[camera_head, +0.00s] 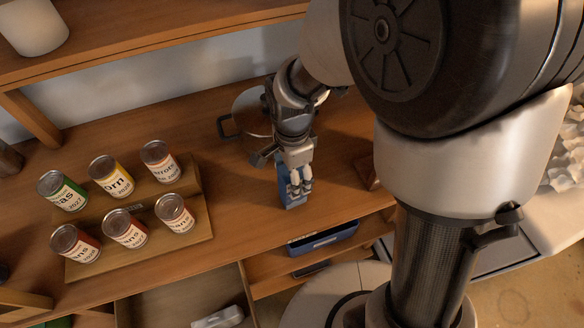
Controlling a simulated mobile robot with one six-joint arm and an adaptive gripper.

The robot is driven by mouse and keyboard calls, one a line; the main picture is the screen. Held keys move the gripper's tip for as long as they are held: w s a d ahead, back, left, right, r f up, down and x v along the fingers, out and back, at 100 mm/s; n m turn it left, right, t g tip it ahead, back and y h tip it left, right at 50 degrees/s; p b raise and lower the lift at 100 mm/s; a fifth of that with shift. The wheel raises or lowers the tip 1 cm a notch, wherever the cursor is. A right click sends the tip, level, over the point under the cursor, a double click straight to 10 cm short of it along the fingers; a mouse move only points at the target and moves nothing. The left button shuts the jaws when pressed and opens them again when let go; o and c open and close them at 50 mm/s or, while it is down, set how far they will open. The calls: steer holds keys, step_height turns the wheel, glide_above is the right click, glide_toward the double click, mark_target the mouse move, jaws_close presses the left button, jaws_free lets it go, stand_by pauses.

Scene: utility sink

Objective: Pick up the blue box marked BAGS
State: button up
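A small blue box (284,192) stands on the wooden counter, right under my gripper (299,187). The gripper points down, and its fingers overlap the upper part of the box in this view. The fingers hide much of the box, and I cannot read any marking on it. I cannot tell whether the fingers are closed on the box or only in front of or around it. A second blue item (323,239), flat and wide, lies lower down on a shelf below the counter; its lettering is not readable.
A stepped wooden rack (140,250) with several labelled cans stands to the left. A metal pot (248,112) with a dark handle is behind my gripper. A small wooden piece (366,171) is to the right. An upper shelf (150,35) overhangs the back. Counter between rack and box is clear.

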step_height(320, 180, down, 4)
steer(key=shift+d+f+b, duration=0.1)
steer(key=shift+b, duration=0.4)
steer(key=shift+s, duration=0.1)
steer(key=shift+c, duration=0.4)
steer(key=c, duration=1.2)
